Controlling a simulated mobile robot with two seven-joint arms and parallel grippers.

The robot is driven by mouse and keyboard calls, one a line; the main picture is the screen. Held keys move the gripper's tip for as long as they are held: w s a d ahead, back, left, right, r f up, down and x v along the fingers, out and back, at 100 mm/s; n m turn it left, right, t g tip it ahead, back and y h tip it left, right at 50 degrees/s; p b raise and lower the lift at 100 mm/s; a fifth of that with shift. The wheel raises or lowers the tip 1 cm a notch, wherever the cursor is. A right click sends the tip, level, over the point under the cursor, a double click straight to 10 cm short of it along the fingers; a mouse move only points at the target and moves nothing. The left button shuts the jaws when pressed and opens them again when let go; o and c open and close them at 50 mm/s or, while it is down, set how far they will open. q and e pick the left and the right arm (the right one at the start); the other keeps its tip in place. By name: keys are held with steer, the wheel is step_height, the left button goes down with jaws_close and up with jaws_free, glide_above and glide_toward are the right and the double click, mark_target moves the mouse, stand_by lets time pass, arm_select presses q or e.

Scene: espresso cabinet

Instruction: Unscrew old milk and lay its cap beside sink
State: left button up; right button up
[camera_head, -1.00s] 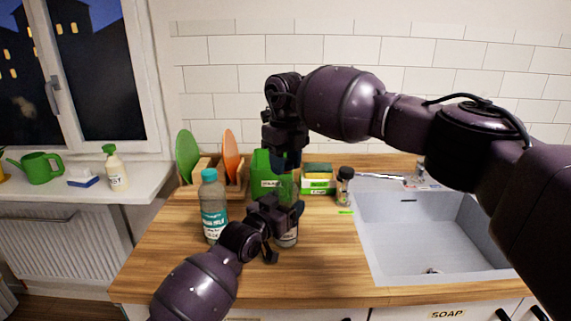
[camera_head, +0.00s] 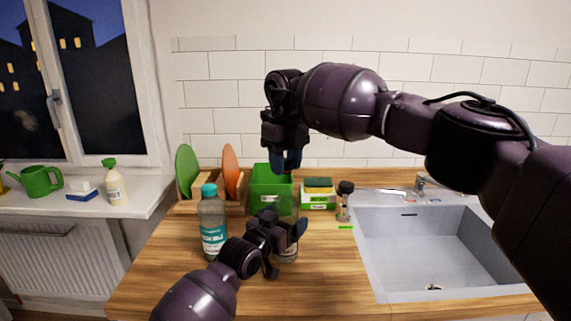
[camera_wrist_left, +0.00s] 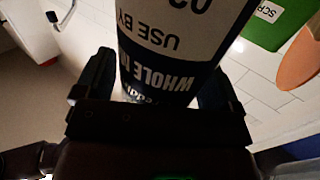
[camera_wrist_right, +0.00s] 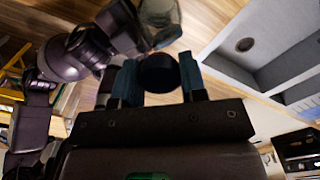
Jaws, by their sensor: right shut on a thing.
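A milk bottle with a dark blue and white "whole" label (camera_wrist_left: 165,65) stands between the fingers of my left gripper (camera_wrist_left: 155,85); its lower part shows on the counter in the head view (camera_head: 287,256). My left gripper is shut on it (camera_head: 285,232). My right gripper (camera_head: 288,162) is above, pointing down, shut on a dark round cap (camera_wrist_right: 158,73). The cap is hidden by the fingers in the head view. The right fingertips look apart from the bottle, with a gap below them. The sink (camera_head: 430,235) is to the right.
Another milk bottle with a teal cap (camera_head: 211,222) stands left of my left gripper. A green box (camera_head: 270,182), a sponge on a box (camera_head: 318,195) and a small dark-lidded jar (camera_head: 345,202) line the back. Counter (camera_head: 325,270) in front and left of the sink is clear.

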arm_select(q)
steer(key=shift+o, duration=0.8)
steer(key=shift+s+a, duration=0.1)
arm_select(e)
steer(key=shift+s+r+p, duration=0.2)
steer(key=shift+r+p, duration=0.4)
steer(key=shift+r, duration=0.75)
arm_select(q)
steer(key=v, duration=1.1)
steer(key=shift+s+a, duration=0.2)
steer(key=shift+s, duration=0.15)
arm_select(e)
steer(key=shift+s, duration=0.1)
